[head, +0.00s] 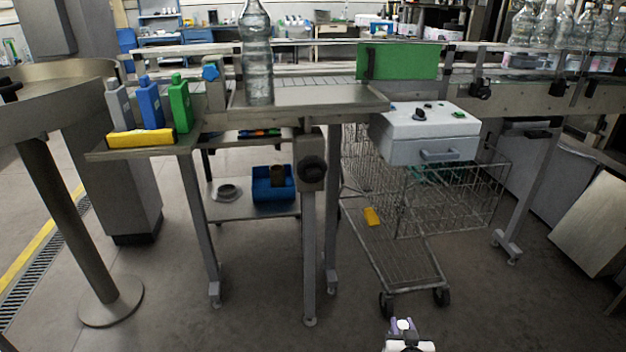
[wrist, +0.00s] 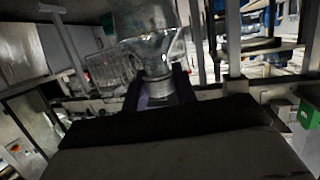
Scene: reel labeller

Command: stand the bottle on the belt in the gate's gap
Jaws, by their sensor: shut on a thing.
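A clear bottle (head: 257,60) is upright in the head view, its top cut off by the frame's upper edge. Its base overlaps the flat metal plate (head: 320,96); I cannot tell whether it touches. In the wrist view the bottle (wrist: 146,22) has its neck between the dark purple fingers of my gripper (wrist: 159,92), which is shut on it. The conveyor belt (head: 315,80) runs behind the plate between rails. A green panel (head: 400,61) stands at the belt; I cannot clearly make out the gate's gap.
Grey, blue and green bottles (head: 180,105) stand on a side shelf at the left, beside a yellow block (head: 140,137). A grey control box (head: 425,130) is right of the plate. Several clear bottles (head: 545,28) stand at the far right. A wire cart (head: 400,265) stands below.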

